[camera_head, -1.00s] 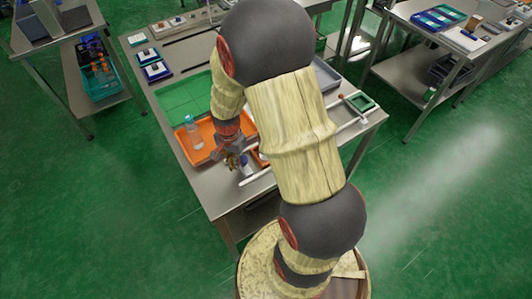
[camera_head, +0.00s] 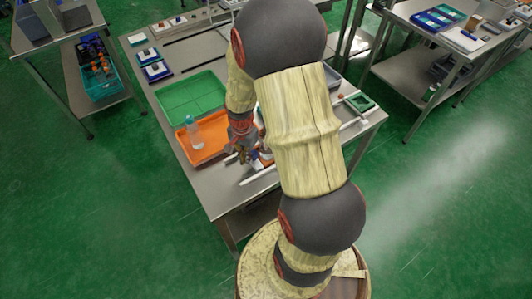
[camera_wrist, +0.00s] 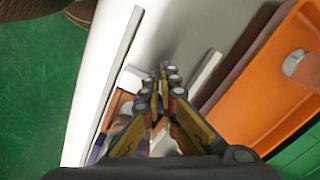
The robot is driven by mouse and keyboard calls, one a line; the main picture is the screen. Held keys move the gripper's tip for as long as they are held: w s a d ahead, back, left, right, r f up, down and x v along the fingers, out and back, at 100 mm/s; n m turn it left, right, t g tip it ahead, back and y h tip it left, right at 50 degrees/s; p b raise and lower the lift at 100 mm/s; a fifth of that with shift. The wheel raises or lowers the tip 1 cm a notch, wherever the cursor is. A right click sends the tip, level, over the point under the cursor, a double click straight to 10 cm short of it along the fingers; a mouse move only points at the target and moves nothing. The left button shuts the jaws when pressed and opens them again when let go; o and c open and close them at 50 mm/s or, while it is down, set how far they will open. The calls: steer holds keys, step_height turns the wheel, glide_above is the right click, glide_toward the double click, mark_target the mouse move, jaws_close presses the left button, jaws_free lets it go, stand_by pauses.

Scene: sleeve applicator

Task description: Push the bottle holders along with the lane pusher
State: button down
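My gripper (camera_head: 246,160) is low over the lane near the table's front edge. In the wrist view my gripper (camera_wrist: 164,78) has its fingertips drawn close together. I cannot tell whether anything thin is between them. A white block (camera_wrist: 132,79), possibly the lane pusher, lies just left of the fingertips, between two lane rails. The near white rail (camera_head: 258,176) also shows in the wrist view (camera_wrist: 121,70); the other rail (camera_wrist: 207,78) is right of the fingers. Orange and purple parts (camera_wrist: 117,106), perhaps bottle holders, are partly hidden behind the left finger.
An orange tray (camera_head: 210,152) holds a clear bottle (camera_head: 192,127) beside the lane. A green tray (camera_head: 190,97) lies behind it. A small green box (camera_head: 360,102) is at the table's right end. My arm hides much of the lane's middle.

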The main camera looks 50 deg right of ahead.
steer(key=shift+s+d+p, duration=0.25)
steer(key=shift+s+d, duration=1.1)
steer(key=shift+d, duration=3.3)
steer(key=shift+s+d+p, duration=0.25)
steer(key=shift+s+d, duration=1.05)
steer(key=shift+d, duration=3.4)
steer(key=shift+s+d+p, duration=0.25)
steer(key=shift+s+d, duration=1.1)
steer(key=shift+d, duration=3.3)
step_height(320, 180, up, 8)
steer(key=a+p, duration=0.2)
steer(key=p, duration=0.3)
steer(key=shift+w, duration=0.25)
